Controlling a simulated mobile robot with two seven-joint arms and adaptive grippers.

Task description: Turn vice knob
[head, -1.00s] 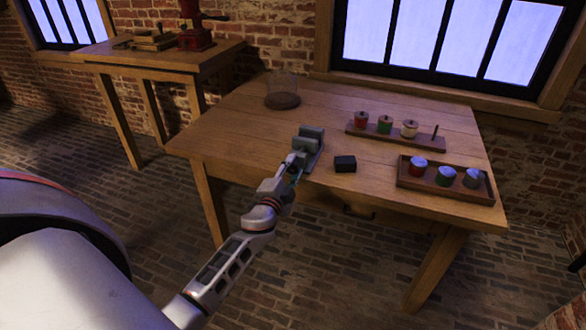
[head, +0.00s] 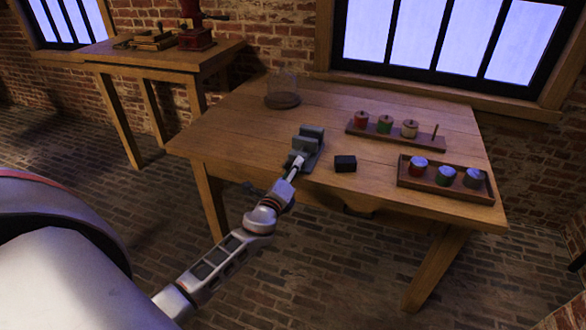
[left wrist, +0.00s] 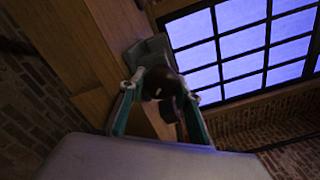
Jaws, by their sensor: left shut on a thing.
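The grey vice (head: 309,140) stands at the front edge of the wooden table in the head view. Its grey body (left wrist: 148,50) also shows in the left wrist view. A dark round knob (left wrist: 158,83) sits between the fingers in the left wrist view. My left gripper (head: 291,172) reaches up to the vice's front from below left. In the left wrist view my left gripper (left wrist: 158,95) has its two greenish fingers on either side of the knob, shut on it. The knob is hidden in the head view. My right gripper is in neither view.
A small black block (head: 345,163) lies just right of the vice. A tray of jars (head: 445,188) and a rack of coloured spools (head: 395,137) stand to the right. A glass dome (head: 282,88) is at the back left. The table's left part is clear.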

